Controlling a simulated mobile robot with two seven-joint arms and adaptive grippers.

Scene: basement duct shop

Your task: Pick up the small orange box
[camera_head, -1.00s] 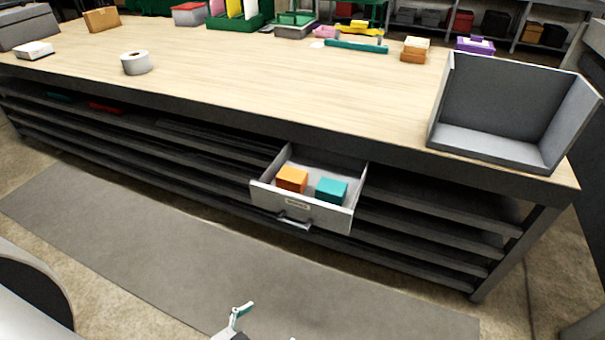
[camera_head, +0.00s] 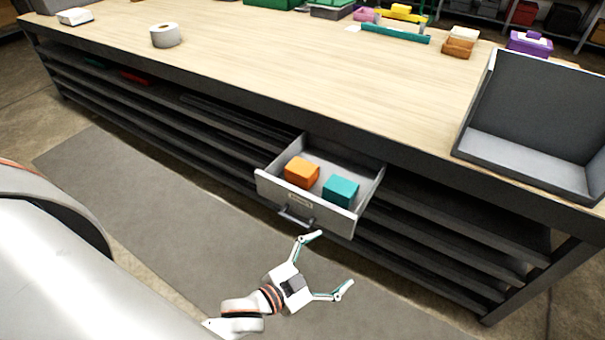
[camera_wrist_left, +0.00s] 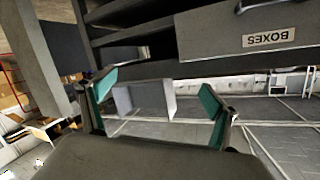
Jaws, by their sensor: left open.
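The small orange box (camera_head: 302,172) sits in the open drawer (camera_head: 279,188) under the workbench, at the drawer's left side. A teal box (camera_head: 340,191) sits to its right, with a small gap between them. My left gripper (camera_head: 328,263) is open and empty, in front of and below the drawer, apart from it. In the left wrist view, my left gripper (camera_wrist_left: 155,95) shows its two teal-padded fingers spread. The drawer front with its "BOXES" label (camera_wrist_left: 268,39) appears upside down at the top there; the orange box is not visible in that view. My right gripper is not in view.
The drawer handle (camera_head: 296,217) sticks out towards my gripper. The workbench top (camera_head: 330,80) overhangs the back of the drawer. A grey open-sided bin (camera_head: 535,120) stands at the bench's right end. A floor mat (camera_head: 150,215) lies clear in front.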

